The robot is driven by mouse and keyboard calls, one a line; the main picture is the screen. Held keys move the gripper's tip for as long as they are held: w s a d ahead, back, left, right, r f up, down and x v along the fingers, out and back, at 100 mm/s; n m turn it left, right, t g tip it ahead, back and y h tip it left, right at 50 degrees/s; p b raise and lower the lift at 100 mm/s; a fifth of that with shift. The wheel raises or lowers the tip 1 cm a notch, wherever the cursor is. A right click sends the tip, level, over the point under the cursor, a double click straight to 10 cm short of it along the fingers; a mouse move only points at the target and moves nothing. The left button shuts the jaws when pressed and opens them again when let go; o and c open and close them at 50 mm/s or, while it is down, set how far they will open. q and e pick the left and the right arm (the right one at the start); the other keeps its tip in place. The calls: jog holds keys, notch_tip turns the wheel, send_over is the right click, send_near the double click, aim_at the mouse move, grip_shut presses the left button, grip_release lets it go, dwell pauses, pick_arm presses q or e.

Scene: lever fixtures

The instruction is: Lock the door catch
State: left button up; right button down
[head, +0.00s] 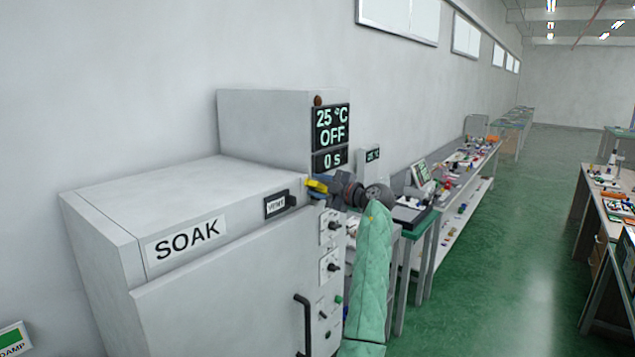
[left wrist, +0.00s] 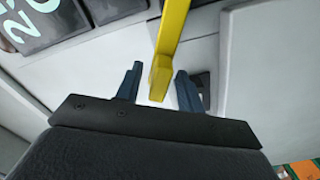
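A yellow lever (head: 317,186) sits at the top right front edge of the grey SOAK cabinet (head: 200,270), near a small black VENT label (head: 276,204). In the left wrist view the lever (left wrist: 168,50) reaches down from the top, its end between my two fingers. My left gripper (left wrist: 159,88) is open around the lever end, with a gap showing on both sides. In the head view my left gripper (head: 326,184) partly covers the lever. I cannot tell how the lever meets the door. My right gripper is not in view.
A black door handle (head: 303,325) and a panel of knobs (head: 331,268) are on the cabinet front. A display box (head: 331,130) reading 25 °C OFF stands behind. Benches with clutter (head: 465,165) run along the wall; the green floor (head: 510,240) is clear.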

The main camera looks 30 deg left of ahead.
pick_arm(q)
jog(key=shift+w+a+f, duration=0.1)
jog(key=shift+a, duration=0.1)
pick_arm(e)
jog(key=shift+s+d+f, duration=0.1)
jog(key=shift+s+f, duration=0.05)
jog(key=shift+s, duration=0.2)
pick_arm(q)
jog(key=shift+c, duration=0.2)
grip_shut()
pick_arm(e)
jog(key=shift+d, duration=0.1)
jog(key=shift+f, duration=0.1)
